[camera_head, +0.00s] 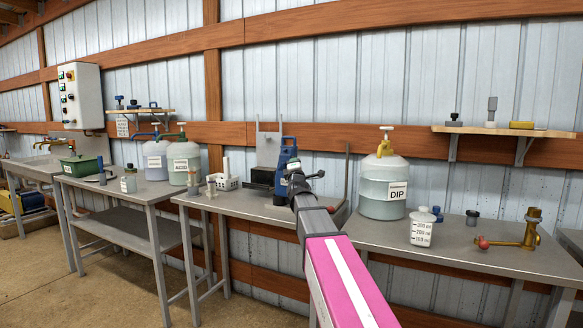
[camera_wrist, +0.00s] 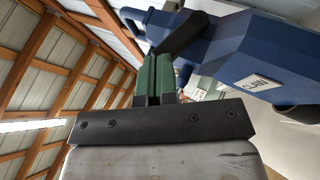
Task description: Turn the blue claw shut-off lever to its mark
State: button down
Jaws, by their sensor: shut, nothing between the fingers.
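The blue claw (camera_head: 287,152) stands upright at the back of the middle bench, behind my gripper. In the wrist view its blue body (camera_wrist: 250,52) fills the upper right, with a white label on it. A dark bar (camera_wrist: 183,36), which looks like its shut-off lever, slants across just beyond my fingertips. My gripper (camera_wrist: 160,60) is shut and empty, its green fingers together. The fingertips are very close to the bar; I cannot tell whether they touch. The mark is not discernible. In the head view my gripper (camera_head: 294,176) partly covers the claw's lower part.
A large DIP container (camera_head: 383,187) stands right of my arm, with a small measuring bottle (camera_head: 422,228) and a brass fitting (camera_head: 515,238) on the same bench. A wall shelf (camera_head: 500,130) is at upper right.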

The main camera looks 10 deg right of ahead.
jog(key=w+d+r, duration=0.2)
jog(key=w+r, duration=0.1)
jog(key=r, duration=0.2)
jog(key=shift+r, duration=0.3)
dwell(0.5)
jog(key=shift+s+d, duration=0.1)
jog(key=shift+s, duration=0.05)
dwell(1.3)
